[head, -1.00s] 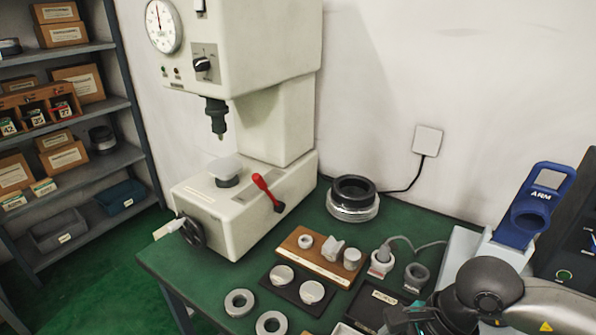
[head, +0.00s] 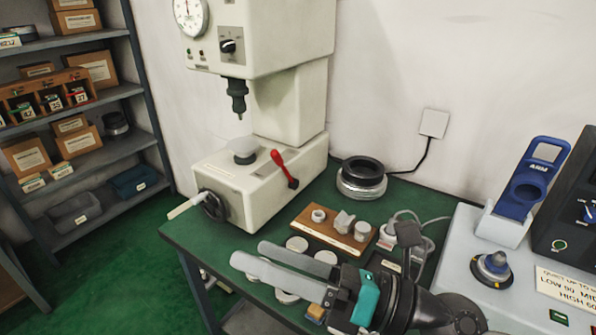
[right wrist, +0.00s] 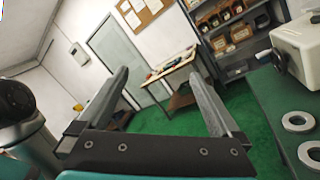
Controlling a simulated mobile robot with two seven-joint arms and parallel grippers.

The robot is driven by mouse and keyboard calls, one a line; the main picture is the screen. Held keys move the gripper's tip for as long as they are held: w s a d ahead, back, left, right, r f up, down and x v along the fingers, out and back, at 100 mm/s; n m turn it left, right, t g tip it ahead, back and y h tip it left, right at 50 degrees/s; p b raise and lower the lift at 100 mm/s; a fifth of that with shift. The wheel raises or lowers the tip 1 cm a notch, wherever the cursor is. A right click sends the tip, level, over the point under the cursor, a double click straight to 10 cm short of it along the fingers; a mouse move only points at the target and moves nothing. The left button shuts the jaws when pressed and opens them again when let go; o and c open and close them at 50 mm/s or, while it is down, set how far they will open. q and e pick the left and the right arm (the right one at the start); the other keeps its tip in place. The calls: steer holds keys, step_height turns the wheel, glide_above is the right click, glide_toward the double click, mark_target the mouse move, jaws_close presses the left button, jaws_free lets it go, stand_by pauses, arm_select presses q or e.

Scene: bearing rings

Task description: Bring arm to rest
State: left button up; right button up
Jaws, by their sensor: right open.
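My right gripper (head: 250,254) reaches in from the lower right of the head view, with its two pale fingers pointing left over the front of the green bench. The fingers are apart with nothing between them. In the right wrist view the same gripper (right wrist: 156,75) is open and empty, facing the room. It hides part of the discs and rings on the bench in the head view. My left gripper is not in view.
A press (head: 262,160) with a red lever stands behind the gripper. A wooden block with small parts (head: 332,233) and a stack of dark and metal rings (head: 361,178) lie beyond it. Two rings (right wrist: 298,121) lie on the bench at right in the wrist view. Shelves (head: 95,150) stand left.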

steer(key=w+d+r+m+t+h, duration=0.1)
steer(key=w+d+m+t+h, duration=0.4)
steer(key=m, duration=0.5)
steer(key=w+d+r+m+t+h, duration=0.1)
steer(key=w+d+m+t+h, duration=0.3)
steer(key=m+t, duration=0.5)
steer(key=s+d+f+m+g+h, duration=0.2)
steer(key=d+f+m+g+h, duration=0.4)
steer(key=d+f+m+h, duration=0.65)
steer(key=s+a+f+m+g+y, duration=0.25)
steer(key=s+f+m+g, duration=0.75)
steer(key=s+f, duration=0.7)
step_height(320, 180, down, 22)
steer(key=s+n+g, duration=0.2)
steer(key=s, duration=0.1)
steer(key=s+d+f+g, duration=0.1)
steer(key=s+d+f, duration=0.1)
steer(key=s+f, duration=1.1)
steer(key=shift+s+d+f, duration=0.25)
steer(key=shift+s+d, duration=0.15)
steer(key=shift+s, duration=0.4)
